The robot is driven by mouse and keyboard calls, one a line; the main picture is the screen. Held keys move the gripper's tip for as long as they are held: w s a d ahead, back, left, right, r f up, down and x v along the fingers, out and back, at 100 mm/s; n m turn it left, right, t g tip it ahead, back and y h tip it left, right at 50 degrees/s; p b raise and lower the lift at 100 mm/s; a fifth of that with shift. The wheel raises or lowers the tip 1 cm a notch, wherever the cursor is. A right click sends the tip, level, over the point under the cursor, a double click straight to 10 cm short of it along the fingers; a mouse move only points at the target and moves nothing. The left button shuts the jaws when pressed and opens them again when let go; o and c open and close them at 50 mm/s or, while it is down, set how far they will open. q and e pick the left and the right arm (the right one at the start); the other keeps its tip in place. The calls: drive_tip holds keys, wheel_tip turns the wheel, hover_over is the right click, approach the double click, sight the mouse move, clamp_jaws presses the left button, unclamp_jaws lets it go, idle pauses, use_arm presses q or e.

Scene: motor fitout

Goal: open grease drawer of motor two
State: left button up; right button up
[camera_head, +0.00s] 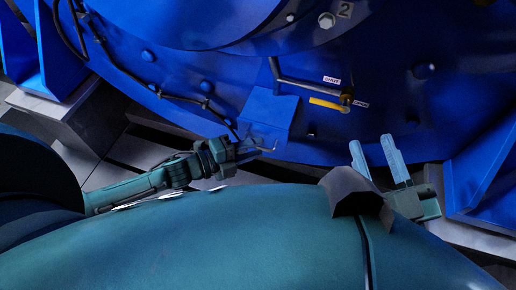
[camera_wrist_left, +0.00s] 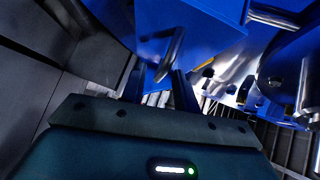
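Motor two is the large blue housing (camera_head: 215,75) with a "2" plate (camera_head: 344,10) at the top of the head view. A blue box-shaped drawer (camera_head: 268,112) sits low on its front, with a small bent metal handle (camera_head: 264,147) at its lower edge. My left gripper (camera_head: 258,150) is right at this handle. In the left wrist view the metal handle (camera_wrist_left: 171,55) stands on the blue drawer face (camera_wrist_left: 155,30), just ahead of the fingers of my left gripper (camera_wrist_left: 160,88). These fingers are apart; contact cannot be told. My right gripper (camera_head: 374,152) is open and empty, pointing up.
A yellow lever (camera_head: 326,103) with labels and a metal pipe (camera_head: 300,86) are right of the drawer. A black cable (camera_head: 185,100) runs along the housing's left. Blue motor feet (camera_head: 484,180) stand on grey blocks. A dark wall (camera_wrist_left: 40,85) fills the wrist view's left.

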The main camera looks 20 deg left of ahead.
use_arm(q)
drive_tip(key=shift+x, duration=0.9)
clamp_jaws()
